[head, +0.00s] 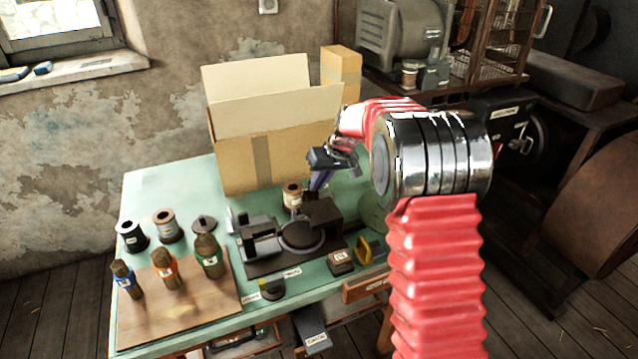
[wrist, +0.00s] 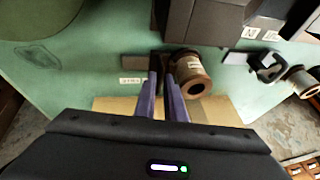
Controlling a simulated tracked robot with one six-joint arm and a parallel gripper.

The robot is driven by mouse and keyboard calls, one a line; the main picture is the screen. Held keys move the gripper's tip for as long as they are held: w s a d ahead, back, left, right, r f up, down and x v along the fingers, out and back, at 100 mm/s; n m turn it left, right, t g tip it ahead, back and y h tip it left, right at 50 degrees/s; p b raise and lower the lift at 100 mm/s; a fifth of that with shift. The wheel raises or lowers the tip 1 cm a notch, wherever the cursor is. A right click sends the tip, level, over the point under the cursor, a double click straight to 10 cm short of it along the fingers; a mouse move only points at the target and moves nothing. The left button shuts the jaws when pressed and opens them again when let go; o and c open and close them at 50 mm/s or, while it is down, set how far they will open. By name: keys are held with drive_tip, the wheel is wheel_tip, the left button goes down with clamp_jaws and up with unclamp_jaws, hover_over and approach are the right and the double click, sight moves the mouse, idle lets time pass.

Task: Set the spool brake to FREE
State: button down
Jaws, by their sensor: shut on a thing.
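A spool (head: 292,195) with pale thread and brown flanges stands at the back of the press (head: 301,236). The spool also shows in the wrist view (wrist: 190,75). My gripper (head: 315,190) reaches down just right of the spool, in front of the cardboard box. In the wrist view my gripper's purple fingers (wrist: 161,78) are close together on a thin dark part beside the spool, probably the brake lever (wrist: 157,60). A dark bar (wrist: 135,61) runs left from there. A small white label (wrist: 132,81) lies nearby, too small to read. The fingertips partly hide the held part.
A large open cardboard box (head: 270,150) stands behind the press. Several bottles stand on a wooden board (head: 190,305) at the left, with loose spools (head: 167,225) behind it. A yellow-handled item (head: 365,249) and a small dark block (head: 341,262) sit at the press's right.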

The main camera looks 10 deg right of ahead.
drive_tip(key=shift+d, duration=0.1)
drive_tip(key=shift+w+d, duration=0.25)
drive_tip(key=shift+d, duration=0.95)
drive_tip(key=shift+w+d, duration=0.2)
drive_tip(key=shift+d, duration=0.95)
drive_tip(key=c, duration=1.8)
unclamp_jaws()
drive_tip(key=shift+c, duration=0.2)
drive_tip(key=shift+r, duration=0.15)
drive_tip(key=v, duration=1.3)
drive_tip(key=shift+r, duration=0.15)
drive_tip(key=shift+s, duration=0.1)
